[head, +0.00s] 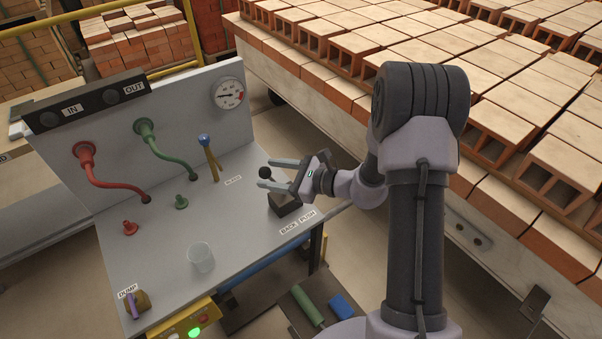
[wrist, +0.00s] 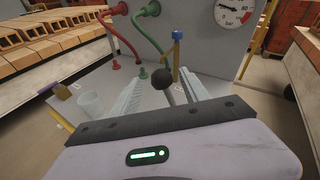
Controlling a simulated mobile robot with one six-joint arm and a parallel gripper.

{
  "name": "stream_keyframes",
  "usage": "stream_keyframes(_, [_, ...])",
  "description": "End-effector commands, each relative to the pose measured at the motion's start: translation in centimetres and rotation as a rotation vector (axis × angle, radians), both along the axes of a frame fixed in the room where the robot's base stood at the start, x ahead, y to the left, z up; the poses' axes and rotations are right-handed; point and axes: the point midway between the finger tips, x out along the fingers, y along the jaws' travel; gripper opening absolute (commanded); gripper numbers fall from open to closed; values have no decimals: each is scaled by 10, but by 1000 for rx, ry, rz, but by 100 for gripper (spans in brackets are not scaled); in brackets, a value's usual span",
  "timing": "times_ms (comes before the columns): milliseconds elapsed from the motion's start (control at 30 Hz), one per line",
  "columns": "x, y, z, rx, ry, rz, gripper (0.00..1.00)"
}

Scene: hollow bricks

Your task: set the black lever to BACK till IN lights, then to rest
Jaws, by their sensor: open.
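The black lever's ball knob (head: 265,173) stands above its dark base (head: 284,203) near the panel table's right edge, beside the BACK and PUSH labels (head: 298,222). My gripper (head: 271,174) is open at knob height, with one finger on each side of the lever. In the wrist view the knob (wrist: 161,79) shows between the two fingers (wrist: 163,90); I cannot tell whether either touches it. The IN lamp (head: 48,119) and the OUT lamp (head: 111,97) both look dark.
Red (head: 105,180) and green (head: 167,155) hoses, a blue-topped lever (head: 205,141) and a gauge (head: 229,93) are on the panel. A brick-laden wagon (head: 330,110) is at the right.

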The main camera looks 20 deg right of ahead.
Motion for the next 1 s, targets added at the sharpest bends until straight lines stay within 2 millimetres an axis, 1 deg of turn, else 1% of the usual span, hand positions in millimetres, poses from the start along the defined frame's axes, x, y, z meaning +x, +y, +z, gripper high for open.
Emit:
stream_keyframes(33, [-8, -11, 6, -1, 1, -5, 53])
stream_keyframes(200, [-40, -49, 18, 0, 1, -5, 53])
stream_keyframes(300, [-56, -67, 23, -1, -1, -4, 53])
stream_keyframes(400, [-67, -79, 26, 0, -1, -2, 53])
stream_keyframes(567, [-74, -85, 27, -1, -1, 0, 53])
stream_keyframes(900, [-74, -85, 27, -1, 0, 1, 53])
stream_keyframes(967, [-74, -83, 29, -7, -3, 10, 53])
stream_keyframes(1000, [-77, -76, 35, -28, -9, 40, 53])
